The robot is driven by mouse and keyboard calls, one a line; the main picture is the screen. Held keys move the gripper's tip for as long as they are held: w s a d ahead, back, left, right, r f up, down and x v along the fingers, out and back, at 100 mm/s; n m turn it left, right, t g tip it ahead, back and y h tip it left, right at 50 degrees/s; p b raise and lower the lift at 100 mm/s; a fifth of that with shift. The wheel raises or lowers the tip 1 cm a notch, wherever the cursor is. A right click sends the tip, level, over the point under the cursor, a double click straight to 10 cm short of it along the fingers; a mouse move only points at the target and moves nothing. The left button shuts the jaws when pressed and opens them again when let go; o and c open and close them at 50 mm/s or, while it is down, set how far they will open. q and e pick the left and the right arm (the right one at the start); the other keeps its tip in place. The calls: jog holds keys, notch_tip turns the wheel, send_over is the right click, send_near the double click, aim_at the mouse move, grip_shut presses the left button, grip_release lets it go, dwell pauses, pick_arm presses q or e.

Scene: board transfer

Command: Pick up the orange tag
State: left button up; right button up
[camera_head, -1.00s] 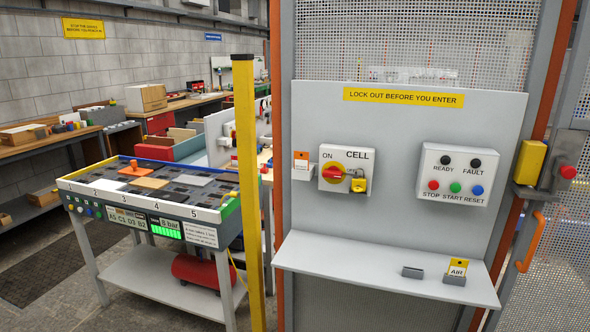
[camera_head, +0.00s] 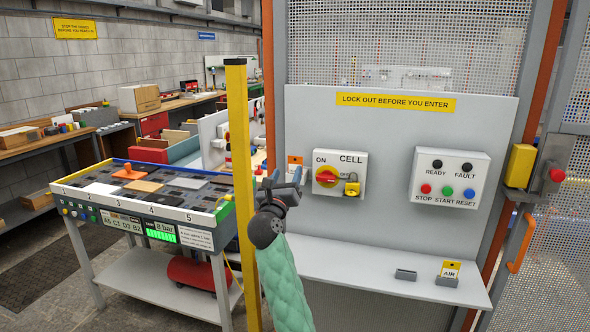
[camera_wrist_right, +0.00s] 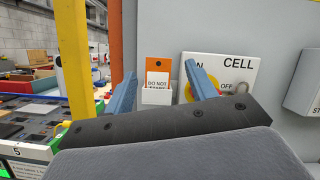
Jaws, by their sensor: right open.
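The orange tag (camera_wrist_right: 157,66) stands upright in a small white holder (camera_wrist_right: 156,95) on the grey panel, left of the CELL switch box. Its lower white part reads "DO NOT" and dips into the holder. In the head view the tag (camera_head: 295,160) shows only in part, its lower area and the holder largely hidden behind my right gripper (camera_head: 285,178). The right gripper is open and empty. In the right wrist view its two blue fingers (camera_wrist_right: 158,85) stand to the left and right of the tag, and the tag appears beyond them. My left gripper is not in view.
The CELL box (camera_head: 340,174) with its red-yellow switch and yellow padlock is close right of the tag. A yellow post (camera_head: 240,180) stands left of my right arm. A shelf (camera_head: 370,271) with a yellow AIR tag (camera_head: 450,269) juts out below.

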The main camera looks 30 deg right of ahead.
aim_at(295, 167)
jog(key=w+d+m+g+y, duration=0.1)
jog(key=m, duration=0.1)
jog(key=w+d+m+g+y, duration=0.1)
jog(key=w+d+m+g, duration=0.1)
jog(key=shift+w+d+f, duration=0.1)
jog(key=shift+w+d, duration=0.1)
jog(key=shift+d, duration=0.1)
jog(key=shift+w+d+p, duration=0.2)
jog(key=shift+d+p, duration=0.05)
jog(key=shift+p, duration=0.1)
jog(key=shift+w+d, duration=0.45)
jog(key=shift+d, duration=0.05)
jog(key=shift+w+d+f+p, duration=0.1)
jog(key=shift+w+d+p, duration=0.15)
jog(key=shift+p, duration=0.1)
jog(key=w+d+p, duration=0.1)
jog(key=w+d+f+p, duration=0.1)
jog(key=w+d, duration=0.1)
jog(key=shift+w+d, duration=0.2)
jog(key=shift+d, duration=0.1)
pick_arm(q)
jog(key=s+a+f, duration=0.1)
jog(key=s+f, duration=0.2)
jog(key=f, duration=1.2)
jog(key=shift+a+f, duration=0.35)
pick_arm(e)
jog(key=c, duration=0.6)
